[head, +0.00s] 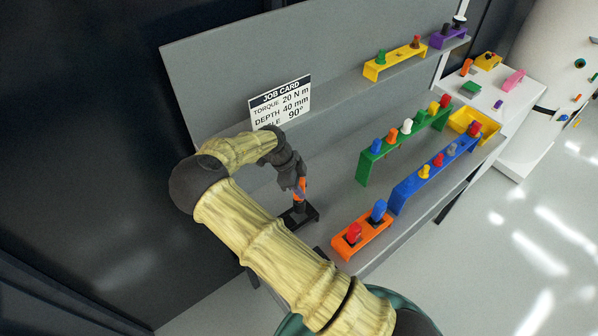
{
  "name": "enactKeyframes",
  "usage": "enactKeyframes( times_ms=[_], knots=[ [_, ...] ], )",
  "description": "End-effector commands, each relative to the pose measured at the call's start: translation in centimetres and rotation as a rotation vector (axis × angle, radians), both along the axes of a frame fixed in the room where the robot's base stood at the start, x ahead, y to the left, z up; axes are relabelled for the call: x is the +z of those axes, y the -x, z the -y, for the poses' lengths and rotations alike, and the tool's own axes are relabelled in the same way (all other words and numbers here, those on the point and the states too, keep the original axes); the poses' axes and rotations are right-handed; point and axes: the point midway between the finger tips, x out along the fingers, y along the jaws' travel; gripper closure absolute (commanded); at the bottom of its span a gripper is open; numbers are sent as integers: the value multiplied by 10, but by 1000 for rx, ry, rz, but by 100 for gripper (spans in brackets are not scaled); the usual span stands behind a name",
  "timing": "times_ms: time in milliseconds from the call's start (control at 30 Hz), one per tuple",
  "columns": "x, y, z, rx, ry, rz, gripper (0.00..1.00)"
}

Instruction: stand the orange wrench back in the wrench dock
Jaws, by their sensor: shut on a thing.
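The orange wrench (299,188) is upright at the left end of the bench, with only a short orange part of it showing below my gripper. My gripper (298,188) is shut on it from above. A dark dock with a flat black base (312,213) stands directly under the wrench on the bench. The wrench's lower end meets the dark post of the dock, but I cannot tell how deep it sits. My fingers and wrist hide the upper part of the wrench.
The job card (281,102) stands behind my wrist. An orange rack (363,238) with red and blue pieces is to the right of the dock. Blue (399,203) and green (364,168) racks stand farther right. Bare bench lies between dock and green rack.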

Motion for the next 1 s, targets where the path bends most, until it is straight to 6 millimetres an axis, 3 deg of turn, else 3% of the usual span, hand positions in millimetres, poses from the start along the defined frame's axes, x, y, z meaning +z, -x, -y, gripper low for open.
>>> enactKeyframes(
  times_ms=[567, 1000],
  knots=[
    [4, -1, -1, 1, 0, 1, 100],
    [-29, 0, -1, 3, 2, 1, 100]
  ],
)
